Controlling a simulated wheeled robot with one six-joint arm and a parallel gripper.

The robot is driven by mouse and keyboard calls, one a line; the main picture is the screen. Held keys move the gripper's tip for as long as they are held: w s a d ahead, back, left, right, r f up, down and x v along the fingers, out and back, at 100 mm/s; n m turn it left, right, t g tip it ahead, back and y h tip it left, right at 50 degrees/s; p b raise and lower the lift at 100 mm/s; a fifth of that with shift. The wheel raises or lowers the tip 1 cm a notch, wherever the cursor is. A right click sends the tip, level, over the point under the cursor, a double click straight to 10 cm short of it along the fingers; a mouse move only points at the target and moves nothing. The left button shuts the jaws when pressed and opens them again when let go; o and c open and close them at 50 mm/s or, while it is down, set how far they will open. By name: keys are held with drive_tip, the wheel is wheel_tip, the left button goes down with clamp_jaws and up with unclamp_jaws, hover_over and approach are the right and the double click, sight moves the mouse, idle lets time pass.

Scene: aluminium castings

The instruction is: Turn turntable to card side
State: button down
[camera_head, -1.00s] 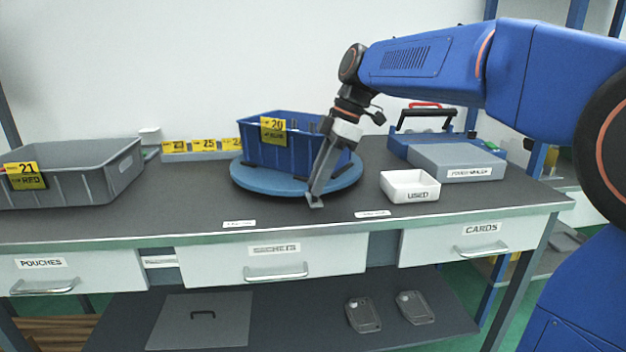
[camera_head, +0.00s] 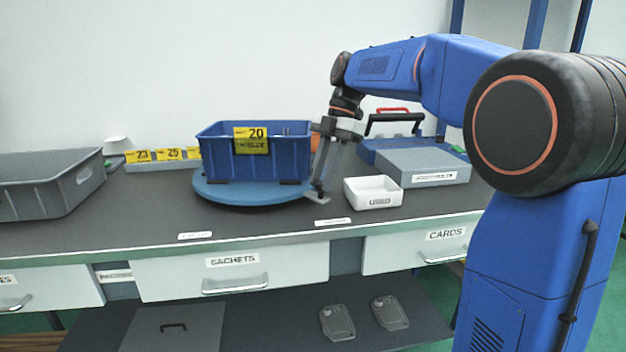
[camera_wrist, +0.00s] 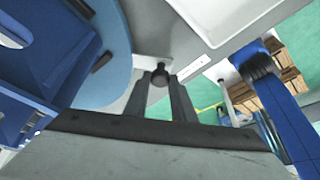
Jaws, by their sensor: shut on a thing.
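The round blue turntable (camera_head: 240,197) lies on the dark bench and carries a blue crate (camera_head: 222,155). The crate's long side with a yellow card marked 20 (camera_head: 251,140) faces the front. My gripper (camera_head: 319,190) points down at the turntable's right edge, beside the crate. In the wrist view my gripper (camera_wrist: 160,80) is shut on a dark peg (camera_wrist: 158,76) on a grey tab (camera_head: 317,198) at the disc's rim. The turntable (camera_wrist: 112,70) and crate (camera_wrist: 45,50) fill the left of the wrist view.
A white bin (camera_head: 373,193) stands close to the right of my gripper. A grey tray (camera_head: 45,185) stands at the left. The bench front (camera_head: 250,220) is clear apart from labels.

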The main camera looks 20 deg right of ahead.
drive_tip(key=shift+w+d+n+g+h, duration=0.2)
drive_tip(key=shift+w+d+n, duration=0.45)
drive_tip(key=shift+w+d, duration=0.35)
drive_tip(key=shift+w+d+n+g+h, duration=0.2)
drive_tip(key=shift+w+d+n, duration=0.5)
drive_tip(key=shift+d, duration=0.5)
drive_tip(key=c, duration=1.5)
unclamp_jaws()
drive_tip(key=shift+w+d, duration=0.1)
drive_tip(key=shift+d, duration=0.05)
drive_tip(key=shift+r, duration=0.15)
